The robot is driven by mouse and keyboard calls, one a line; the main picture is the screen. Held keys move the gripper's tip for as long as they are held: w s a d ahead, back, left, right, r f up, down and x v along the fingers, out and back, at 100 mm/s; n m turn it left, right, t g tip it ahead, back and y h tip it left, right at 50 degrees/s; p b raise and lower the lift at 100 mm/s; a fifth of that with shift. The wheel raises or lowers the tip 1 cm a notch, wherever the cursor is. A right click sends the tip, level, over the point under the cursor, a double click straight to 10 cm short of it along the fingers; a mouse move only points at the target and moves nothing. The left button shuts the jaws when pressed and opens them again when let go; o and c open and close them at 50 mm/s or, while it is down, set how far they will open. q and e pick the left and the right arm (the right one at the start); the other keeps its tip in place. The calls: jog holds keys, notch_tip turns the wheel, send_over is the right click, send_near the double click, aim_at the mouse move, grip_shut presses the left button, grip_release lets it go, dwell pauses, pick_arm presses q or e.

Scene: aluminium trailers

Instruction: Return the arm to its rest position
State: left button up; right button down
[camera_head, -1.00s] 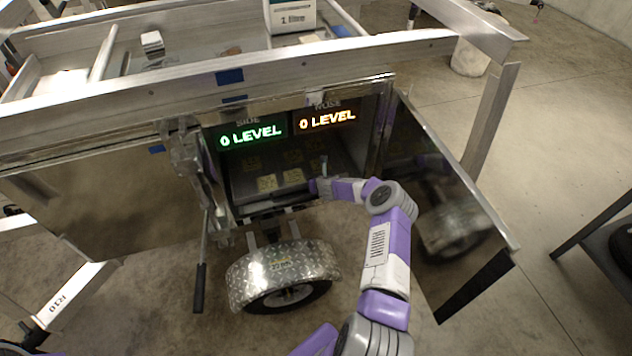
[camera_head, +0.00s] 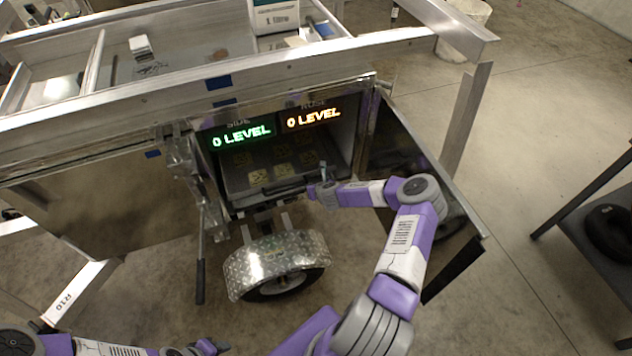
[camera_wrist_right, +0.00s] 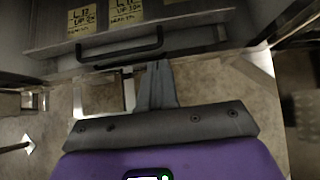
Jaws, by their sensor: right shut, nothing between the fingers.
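My right arm reaches in from the bottom of the head view. My right gripper (camera_head: 318,189) is at the front of an open trailer compartment, near its lower right opening. In the right wrist view the gripper's fingers (camera_wrist_right: 157,84) are together and empty. They are just short of a black handle (camera_wrist_right: 120,47) on a tray with yellow labels (camera_wrist_right: 130,12), apparently apart from it. My left arm lies low at the bottom left of the head view. Its end (camera_head: 212,346) is at the bottom edge, too small to tell the fingers' state.
Two displays, green (camera_head: 242,134) and orange (camera_head: 313,117), each read "0 LEVEL". The compartment door (camera_head: 425,170) stands open close to my right forearm. A wheel with a metal fender (camera_head: 278,262) is below. A dark shelf (camera_head: 585,225) stands right, with open floor between.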

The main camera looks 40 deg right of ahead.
jog(key=shift+s+a+r, duration=0.1)
jog(key=shift+s+r, duration=0.05)
jog(key=shift+s, duration=0.05)
jog(key=s+a+f+n+g+y, duration=0.1)
jog(key=s+a+n+y, duration=0.15)
jog(key=a+n, duration=0.85)
jog(key=s+a+n+g+y, duration=0.15)
jog(key=a+n+y, duration=0.35)
jog(key=a, duration=1)
jog(key=s+a+n+g, duration=0.2)
jog(key=s+a+n, duration=0.3)
jog(key=s+n, duration=0.5)
jog(key=s+a+r+n+g, duration=0.1)
jog(key=s+a+n+g, duration=0.2)
jog(key=s+n, duration=0.8)
jog(key=a, duration=0.2)
jog(key=shift+s+a+r+g, duration=0.3)
jog(key=shift+g, duration=0.05)
jog(key=shift+a, duration=0.1)
